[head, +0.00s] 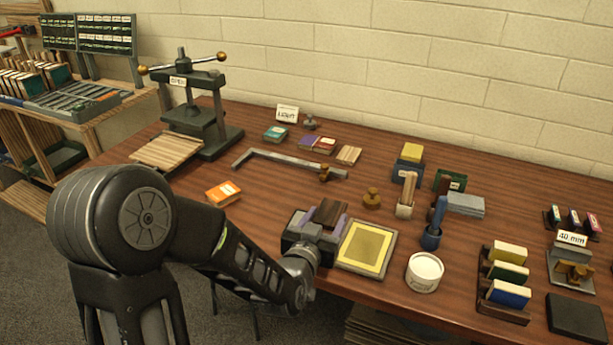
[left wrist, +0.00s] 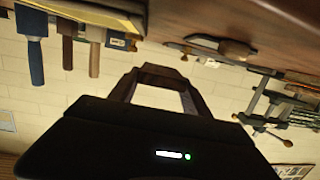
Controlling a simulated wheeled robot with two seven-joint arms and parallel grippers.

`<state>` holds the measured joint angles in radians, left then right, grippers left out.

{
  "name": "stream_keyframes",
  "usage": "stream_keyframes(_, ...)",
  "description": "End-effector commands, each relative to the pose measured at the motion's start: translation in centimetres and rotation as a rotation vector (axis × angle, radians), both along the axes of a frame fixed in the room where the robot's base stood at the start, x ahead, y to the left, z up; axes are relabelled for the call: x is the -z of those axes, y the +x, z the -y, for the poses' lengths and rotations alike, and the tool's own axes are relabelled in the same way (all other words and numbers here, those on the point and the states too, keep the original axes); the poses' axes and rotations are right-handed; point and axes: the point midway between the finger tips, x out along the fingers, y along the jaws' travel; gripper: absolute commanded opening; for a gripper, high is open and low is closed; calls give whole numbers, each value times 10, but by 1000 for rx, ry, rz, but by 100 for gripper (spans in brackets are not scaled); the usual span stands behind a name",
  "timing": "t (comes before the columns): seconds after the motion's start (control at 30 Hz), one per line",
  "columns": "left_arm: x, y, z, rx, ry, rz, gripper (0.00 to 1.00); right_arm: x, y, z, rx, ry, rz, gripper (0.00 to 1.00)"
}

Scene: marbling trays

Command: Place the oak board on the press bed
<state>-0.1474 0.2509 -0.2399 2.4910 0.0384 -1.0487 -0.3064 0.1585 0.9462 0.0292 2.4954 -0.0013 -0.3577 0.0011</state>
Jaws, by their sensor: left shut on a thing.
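My left gripper (head: 320,218) is shut on a dark brown wooden board (head: 328,212), held over the near middle of the table. The held board also shows at the fingertips in the left wrist view (left wrist: 160,71). A smaller, paler wooden board (head: 348,155) lies farther back; I cannot tell from looks alone which is oak. The dark press (head: 200,115) stands at the back left with a label reading OPEN. Its slatted pale wooden bed (head: 168,150) sticks out in front and looks bare. My gripper is well to the right of it. My right gripper is out of view.
An orange block (head: 222,193) and an L-shaped metal bar (head: 290,163) lie between press and gripper. A yellow-framed tray (head: 366,247) is right beside the gripper, with a white tub (head: 424,272) beyond. Table between orange block and bar is clear.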

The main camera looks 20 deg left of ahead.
Motion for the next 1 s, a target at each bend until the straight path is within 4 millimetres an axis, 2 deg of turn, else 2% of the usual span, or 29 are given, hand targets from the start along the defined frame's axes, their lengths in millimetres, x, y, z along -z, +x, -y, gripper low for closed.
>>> stream_keyframes(0.1,-22,5,-46,-88,0,8,16,0,0,0,0,0,0,36)
stream_keyframes(0.3,-48,1,-133,-249,-1,5,16,0,0,0,0,0,0,36)
stream_keyframes(0.4,-53,-3,-165,-304,0,2,16,0,0,0,0,0,0,36)
stream_keyframes(0.5,-53,-7,-184,-338,0,0,16,0,0,0,0,0,0,36)
stream_keyframes(0.57,-49,-7,-190,-344,3,-3,16,0,0,0,0,0,0,36)
stream_keyframes(1.0,-39,-6,-187,-335,2,-2,16,1,0,0,0,0,0,36)
